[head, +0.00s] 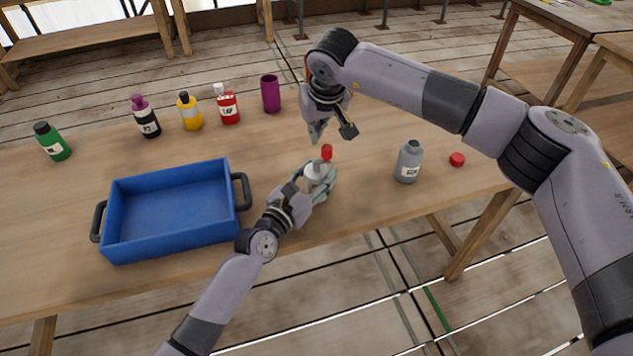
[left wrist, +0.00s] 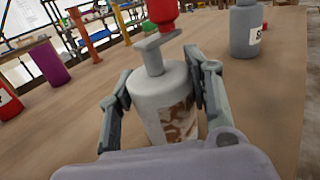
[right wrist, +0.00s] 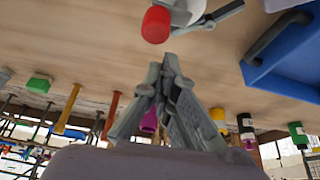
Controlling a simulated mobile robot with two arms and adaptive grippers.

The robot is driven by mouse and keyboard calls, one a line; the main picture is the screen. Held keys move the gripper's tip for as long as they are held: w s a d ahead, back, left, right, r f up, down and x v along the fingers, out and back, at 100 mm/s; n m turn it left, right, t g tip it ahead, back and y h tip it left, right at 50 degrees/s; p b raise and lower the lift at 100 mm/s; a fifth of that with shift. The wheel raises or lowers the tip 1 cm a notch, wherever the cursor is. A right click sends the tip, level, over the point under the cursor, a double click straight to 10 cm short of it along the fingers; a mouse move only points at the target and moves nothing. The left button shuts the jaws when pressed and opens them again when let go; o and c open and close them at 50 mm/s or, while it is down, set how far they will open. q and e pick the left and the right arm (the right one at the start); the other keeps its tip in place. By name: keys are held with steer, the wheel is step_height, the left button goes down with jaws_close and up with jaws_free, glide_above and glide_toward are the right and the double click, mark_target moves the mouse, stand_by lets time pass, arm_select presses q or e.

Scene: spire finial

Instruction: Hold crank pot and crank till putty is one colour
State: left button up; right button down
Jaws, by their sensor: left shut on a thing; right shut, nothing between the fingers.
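The crank pot (head: 314,174) is a pale grey pot standing on the table with a grey crank arm and a red knob (head: 327,152) on top. In the left wrist view the pot (left wrist: 157,92) has a window showing putty (left wrist: 180,122) in streaks of brown and white. My left gripper (head: 318,186) is shut around the pot's body, one finger on each side. My right gripper (head: 317,138) is shut and empty, just above and behind the knob. In the right wrist view its closed tips (right wrist: 170,58) are apart from the red knob (right wrist: 156,25).
A blue tray (head: 113,222) with dark handles stands left of the pot. A grey bottle (head: 408,163) and a red cap (head: 457,159) are to the right. Several coloured bottles and a purple cup (head: 270,94) stand along the back. The table between them is clear.

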steer(key=shift+f, duration=0.15)
stand_by(0.3)
steer(key=shift+f, duration=1.4)
steer(key=shift+s+d, duration=0.3)
steer(key=shift+d, duration=0.05)
steer(key=shift+w+d, duration=0.15)
steer(key=shift+d, duration=0.1)
step_height(320, 180, up, 7)
stand_by(1.0)
steer(key=c, duration=2.3)
jaws_free()
steer(key=shift+a, duration=0.1)
